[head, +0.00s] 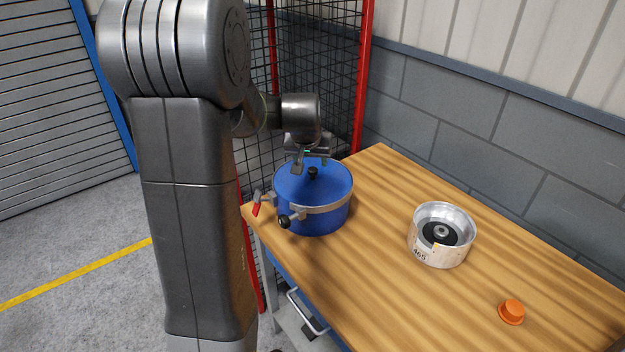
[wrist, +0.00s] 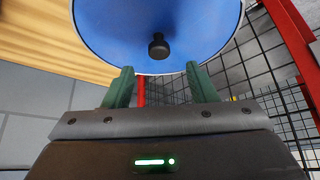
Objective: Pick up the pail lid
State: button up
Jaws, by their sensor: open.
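The pail lid (head: 318,178) is blue and round with a small black knob in its middle. It sits on the blue pail (head: 322,218), with a metal band around the rim, at the table's left end. In the wrist view the lid (wrist: 115,30) fills the top, its knob (wrist: 158,47) ahead of my fingers. My gripper (head: 312,164) is above the far side of the lid in the head view, partly hidden by my arm. In the wrist view my gripper (wrist: 161,85) is open, its two green fingers apart with nothing between them. The fingertips appear short of the knob.
A silver canister (head: 427,249) with a black centre and an orange cap (head: 511,312) stand on the wooden table (head: 375,285) to the right. A black mesh fence with red posts (head: 362,75) rises behind the pail. The table between pail and canister is clear.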

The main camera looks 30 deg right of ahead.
aim_at(313, 169)
jog(key=shift+p+x, duration=0.85)
jog(key=shift+x, duration=1.8)
jog(key=shift+s, duration=0.1)
jog(key=shift+c, duration=0.4)
grip_shut()
